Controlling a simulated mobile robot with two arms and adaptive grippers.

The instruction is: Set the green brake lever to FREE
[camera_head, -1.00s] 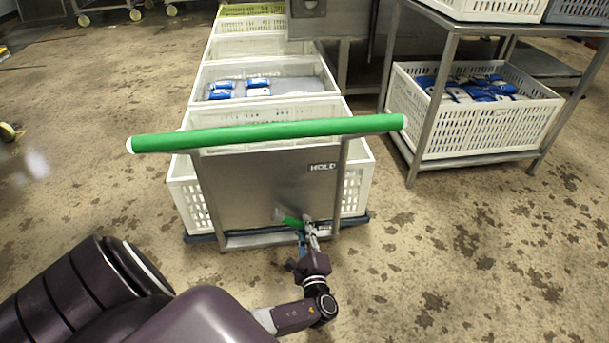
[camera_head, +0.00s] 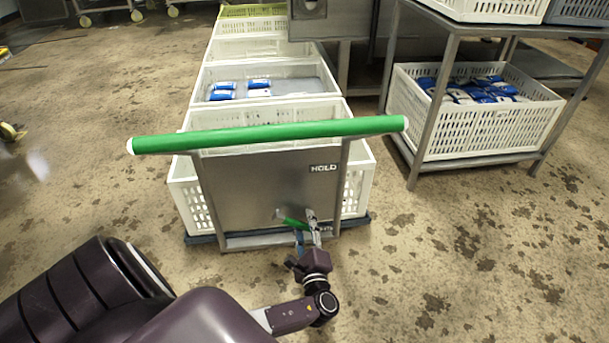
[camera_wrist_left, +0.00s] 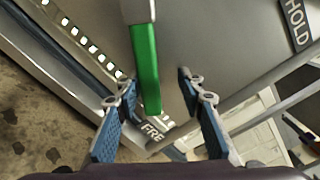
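The green brake lever (camera_head: 295,223) is low on the grey metal end panel (camera_head: 265,185) of the cart. In the wrist view the lever (camera_wrist_left: 146,68) hangs between the two blue-padded fingers of my left gripper (camera_wrist_left: 155,93), with a gap on each side. The gripper is open and also shows in the head view (camera_head: 309,228), where it partly covers the lever's end. The lever's tip is beside the FREE lettering (camera_wrist_left: 153,130), partly hidden. The HOLD label (camera_head: 323,168) is higher on the panel, and it also shows in the wrist view (camera_wrist_left: 298,22). My right gripper is out of view.
A long green push bar (camera_head: 270,134) crosses above the panel. White crates (camera_head: 265,110) stand in a row behind it, one with blue packs. A metal rack (camera_head: 430,120) with a crate of packs stands right. The floor at front right is clear.

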